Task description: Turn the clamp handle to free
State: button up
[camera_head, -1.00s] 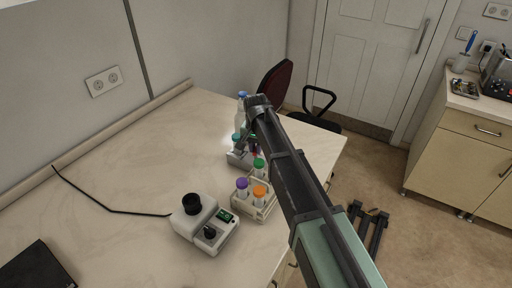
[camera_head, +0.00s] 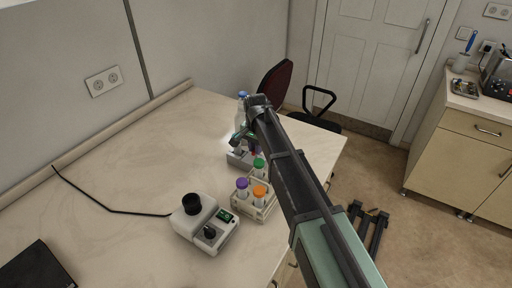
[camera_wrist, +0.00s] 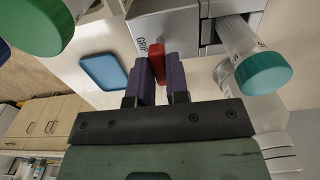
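A pale grey device (camera_wrist: 190,30) lettered "GRI…" fills the top of the wrist view; it shows in the head view as a small box (camera_head: 238,160) at the back of the bench. A red clamp handle (camera_wrist: 157,62) stands out from its front. My gripper (camera_wrist: 161,72) has two purple fingers, one on each side of the red handle, and appears shut on it. The handle's far tip shows beyond the fingers. In the head view my gripper (camera_head: 242,136) is over the device, and the handle is hidden.
Close by are a teal-capped tube (camera_wrist: 263,72) at the right and a green-capped one (camera_wrist: 40,25) at the left. A rack (camera_head: 265,209) holds purple-, orange- and green-capped tubes, beside a white instrument (camera_head: 205,225).

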jog(key=o, duration=0.4)
notch_tip(320, 180, up, 11)
jog(key=p, duration=1.1)
jog(key=shift+f, duration=0.15)
